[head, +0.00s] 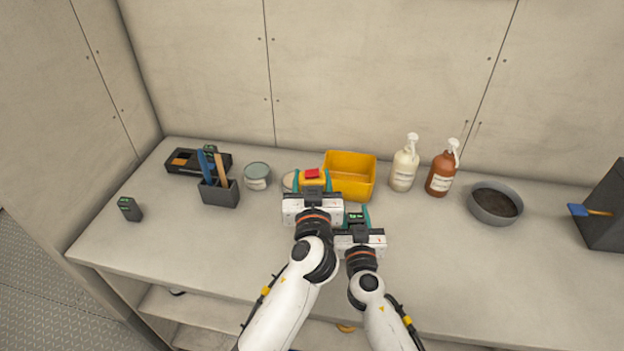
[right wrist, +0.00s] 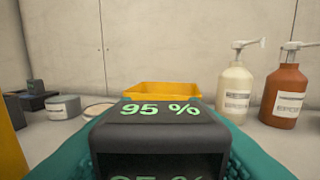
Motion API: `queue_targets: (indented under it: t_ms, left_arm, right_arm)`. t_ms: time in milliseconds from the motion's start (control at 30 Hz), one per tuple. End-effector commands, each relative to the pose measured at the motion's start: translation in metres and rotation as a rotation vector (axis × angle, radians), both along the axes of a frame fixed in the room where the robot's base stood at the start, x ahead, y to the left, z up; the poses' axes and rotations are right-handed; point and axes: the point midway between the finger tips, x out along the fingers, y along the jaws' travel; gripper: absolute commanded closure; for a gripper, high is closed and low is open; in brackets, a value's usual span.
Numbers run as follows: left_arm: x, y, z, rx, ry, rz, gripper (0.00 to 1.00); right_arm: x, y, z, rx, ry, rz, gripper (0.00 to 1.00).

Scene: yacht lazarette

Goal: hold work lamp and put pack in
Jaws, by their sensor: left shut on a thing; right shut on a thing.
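My left gripper (head: 312,182) is shut on the yellow work lamp (head: 313,174), which has a red patch on top. A yellow strip at the left edge of the right wrist view (right wrist: 10,150) looks like the lamp. My right gripper (head: 356,218) is shut on a dark pack (right wrist: 160,113) whose green display reads 95 %. The pack is just right of the lamp and nearer the bench front; they look apart. Any opening in the lamp is hidden. Another dark pack (head: 130,209) with a green display stands at the bench's left.
A black charger-like tray (head: 183,168), a dark holder (head: 220,194) with blue and wooden tools, and a tin (head: 257,176) stand left. A yellow bin (head: 350,181), cream bottle (head: 404,170) and brown bottle (head: 441,176) stand behind. A grey bowl (head: 494,204) is right. The front right bench is clear.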

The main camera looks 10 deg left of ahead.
Motion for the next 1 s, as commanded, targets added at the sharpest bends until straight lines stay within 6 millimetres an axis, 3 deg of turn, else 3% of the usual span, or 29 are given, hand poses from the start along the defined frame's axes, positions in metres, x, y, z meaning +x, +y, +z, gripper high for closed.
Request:
queue_targets:
  t_ms: [733, 767, 800, 900, 1000]
  left_arm:
    - [0.000, 0.000, 0.000, 0.001, 0.001, 0.000, 0.88]
    - [0.000, 0.000, 0.000, 0.001, 0.001, 0.000, 0.88]
    - [0.000, 0.000, 0.000, 0.001, 0.001, 0.000, 0.88]
    - [0.000, 0.000, 0.000, 0.001, 0.001, 0.000, 0.88]
    - [0.000, 0.000, 0.000, 0.001, 0.001, 0.000, 0.88]
  right_arm:
    - [0.000, 0.001, -0.037, -0.001, 0.001, 0.004, 0.87]
    - [0.000, 0.001, -0.036, 0.000, 0.001, 0.004, 0.57]
    - [0.000, 0.001, -0.036, 0.001, 0.001, 0.004, 0.51]
    - [0.000, 0.001, -0.036, 0.001, 0.001, 0.003, 0.37]
    - [0.000, 0.001, -0.036, 0.001, 0.001, 0.003, 0.37]
